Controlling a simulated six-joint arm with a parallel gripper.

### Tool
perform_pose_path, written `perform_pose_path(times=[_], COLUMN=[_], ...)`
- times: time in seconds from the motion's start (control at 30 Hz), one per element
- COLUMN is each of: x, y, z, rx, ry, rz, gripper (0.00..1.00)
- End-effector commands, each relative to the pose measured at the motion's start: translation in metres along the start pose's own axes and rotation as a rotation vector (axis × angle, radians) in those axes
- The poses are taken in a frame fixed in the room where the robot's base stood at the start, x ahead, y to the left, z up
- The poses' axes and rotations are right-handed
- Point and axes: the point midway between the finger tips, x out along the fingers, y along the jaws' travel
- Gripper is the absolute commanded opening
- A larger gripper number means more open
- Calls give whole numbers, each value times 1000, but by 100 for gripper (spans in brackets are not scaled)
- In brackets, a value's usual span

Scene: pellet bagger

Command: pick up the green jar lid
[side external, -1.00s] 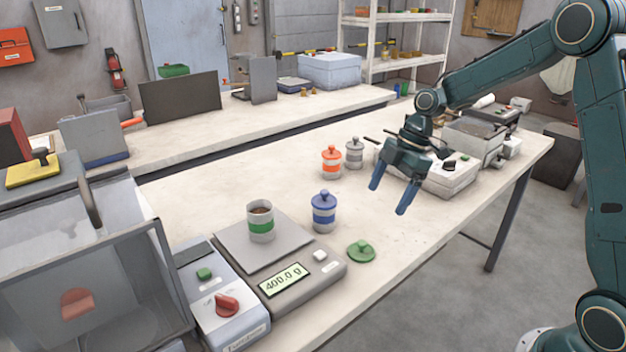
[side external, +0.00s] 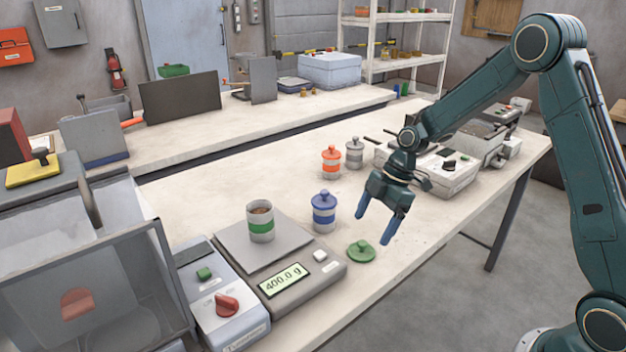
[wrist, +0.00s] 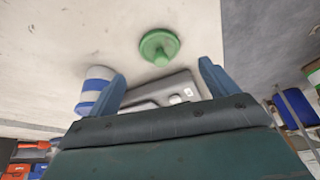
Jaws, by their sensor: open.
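The green jar lid (side external: 361,251) lies on the white bench near its front edge, knob up, to the right of the scale. My gripper (side external: 374,230) is open and empty, in the air above and a little to the right of the lid, with its blue fingers pointing down. In the wrist view the lid (wrist: 159,47) shows beyond and between the two fingertips of my gripper (wrist: 163,72), apart from both. The green-banded jar (side external: 260,222), open and filled with dark pellets, stands on the scale plate (side external: 232,243).
A blue-banded lidded jar (side external: 324,212) stands close behind and left of the lid. The scale (side external: 330,270), reading 400.0 g, is just left of it. Orange (side external: 331,162) and grey (side external: 354,153) jars stand farther back. The bench's front edge is close on the right.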

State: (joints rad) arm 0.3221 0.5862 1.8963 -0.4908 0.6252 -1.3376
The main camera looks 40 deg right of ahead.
Motion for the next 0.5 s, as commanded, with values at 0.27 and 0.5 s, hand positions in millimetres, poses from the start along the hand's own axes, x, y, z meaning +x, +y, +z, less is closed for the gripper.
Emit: perform_pose_path(times=[0.27, 0.5], x=[10, 18], y=[0, -1], z=[0, -1], rx=[0, -1], ry=[0, 0], rz=[0, -2], gripper=[85, 85])
